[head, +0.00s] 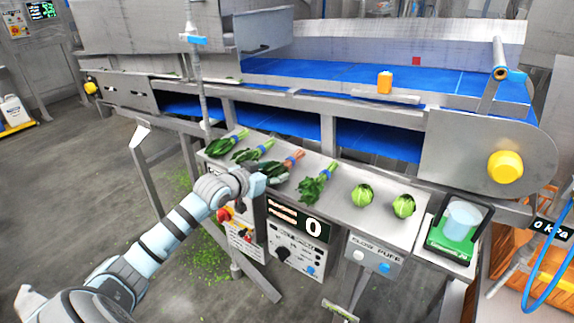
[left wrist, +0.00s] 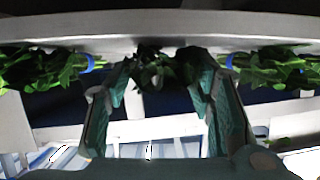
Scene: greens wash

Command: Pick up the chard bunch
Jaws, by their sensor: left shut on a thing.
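The chard bunch (head: 294,159), with reddish stems and dark leaves, lies on the steel shelf among other banded greens. My left gripper (head: 258,184) reaches over the shelf's front edge to its leafy end. In the left wrist view, the two fingers of my left gripper (left wrist: 164,85) stand on either side of the chard's dark leaves (left wrist: 160,68), and the gripper is shut on them. The chard's stems are hidden in the wrist view. I cannot tell whether the bunch is clear of the shelf. My right gripper is not in view.
Leafy bunches with blue bands lie left (head: 252,152) and right (head: 316,185) of the chard. Two round green heads (head: 362,195) sit further right. A blue conveyor (head: 330,75) runs behind; control boxes (head: 296,240) hang below.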

